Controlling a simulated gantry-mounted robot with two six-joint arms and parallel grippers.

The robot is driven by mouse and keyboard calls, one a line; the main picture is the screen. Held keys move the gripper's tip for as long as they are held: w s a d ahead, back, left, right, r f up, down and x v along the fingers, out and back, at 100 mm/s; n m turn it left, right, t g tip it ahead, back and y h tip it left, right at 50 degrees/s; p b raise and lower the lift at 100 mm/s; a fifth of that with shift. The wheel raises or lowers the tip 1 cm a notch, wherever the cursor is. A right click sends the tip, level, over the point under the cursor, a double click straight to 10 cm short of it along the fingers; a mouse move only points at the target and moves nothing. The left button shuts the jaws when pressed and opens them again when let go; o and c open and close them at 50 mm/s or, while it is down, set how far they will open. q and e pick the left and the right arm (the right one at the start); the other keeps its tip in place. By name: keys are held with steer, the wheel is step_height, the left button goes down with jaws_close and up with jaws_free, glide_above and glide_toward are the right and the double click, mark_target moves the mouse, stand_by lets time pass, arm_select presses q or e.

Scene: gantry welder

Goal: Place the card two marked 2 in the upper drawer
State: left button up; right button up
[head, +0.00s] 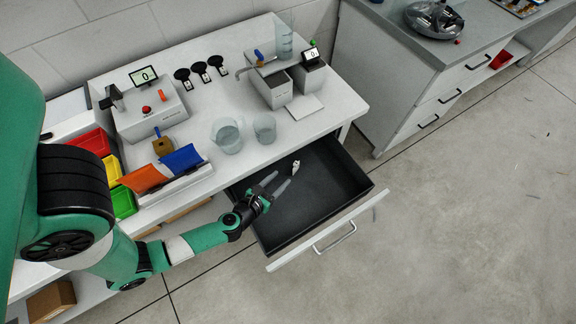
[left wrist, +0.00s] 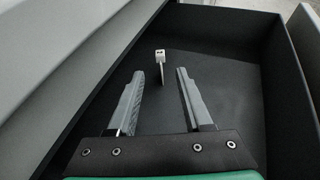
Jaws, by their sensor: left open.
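A small white piece with dark marks (head: 296,166), possibly the card, is inside the open drawer (head: 345,165). The left wrist view shows it as a white top (left wrist: 160,53) over a thin, narrow body, seen nearly edge-on. No number on it can be read. My left gripper (head: 277,181) is open and empty, reaching into the drawer. In the left wrist view, the piece stands just beyond the gap between the two fingertips (left wrist: 160,72), apart from both. My right gripper is not in view.
The drawer is pulled out below the white bench (head: 325,110). Two clear beakers (head: 228,135) stand near the bench's front edge. Several coloured bins (head: 122,203) and three black holders with white labels (head: 200,72) are further left. Most of the drawer floor is clear.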

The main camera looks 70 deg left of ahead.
arm_select(q)
steer(key=shift+v, duration=1.2)
